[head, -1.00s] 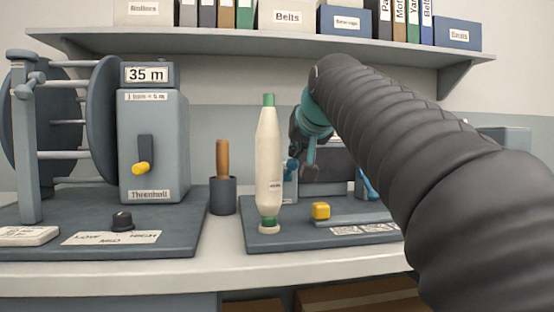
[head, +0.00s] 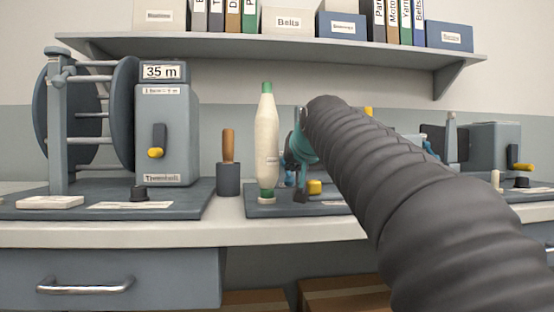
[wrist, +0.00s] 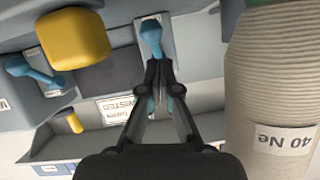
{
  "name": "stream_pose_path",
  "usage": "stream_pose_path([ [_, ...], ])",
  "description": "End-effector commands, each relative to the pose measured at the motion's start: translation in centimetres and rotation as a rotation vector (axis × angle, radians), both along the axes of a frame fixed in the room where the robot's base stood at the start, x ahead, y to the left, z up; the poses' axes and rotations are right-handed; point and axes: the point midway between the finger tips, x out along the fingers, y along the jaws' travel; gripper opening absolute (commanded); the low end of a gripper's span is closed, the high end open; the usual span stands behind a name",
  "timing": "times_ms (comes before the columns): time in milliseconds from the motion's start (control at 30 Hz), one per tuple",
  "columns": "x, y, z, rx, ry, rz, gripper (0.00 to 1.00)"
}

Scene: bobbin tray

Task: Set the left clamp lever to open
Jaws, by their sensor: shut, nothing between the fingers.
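In the wrist view, one blue lever (wrist: 152,36) stands on a pale plate just beyond my fingertips, on the side near the cone; it appears to be the left clamp lever. A second blue lever (wrist: 32,72) is farther left there. My gripper (wrist: 158,66) is shut and empty, its tips close to the nearer lever. I cannot tell whether they touch it. In the head view my gripper (head: 302,193) is low, just right of the white cone (head: 267,145), and my arm hides much of the clamp area.
A yellow block (wrist: 72,38) lies between the levers in the wrist view and right of my gripper in the head view (head: 314,187). The cone stands close beside my gripper. A mallet in a holder (head: 228,178) and a reel machine (head: 167,135) stand left.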

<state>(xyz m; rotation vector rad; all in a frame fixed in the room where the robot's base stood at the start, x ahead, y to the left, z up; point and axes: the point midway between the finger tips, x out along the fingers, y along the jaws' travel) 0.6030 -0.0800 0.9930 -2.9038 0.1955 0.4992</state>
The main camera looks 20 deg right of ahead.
Motion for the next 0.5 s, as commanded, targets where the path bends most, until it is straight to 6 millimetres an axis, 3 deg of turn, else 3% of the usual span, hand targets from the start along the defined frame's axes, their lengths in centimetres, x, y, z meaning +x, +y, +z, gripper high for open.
stream_pose_path([
  [500,-0.05,-1.09,-0.69,0.0,0.0,-0.018,0.0],
])
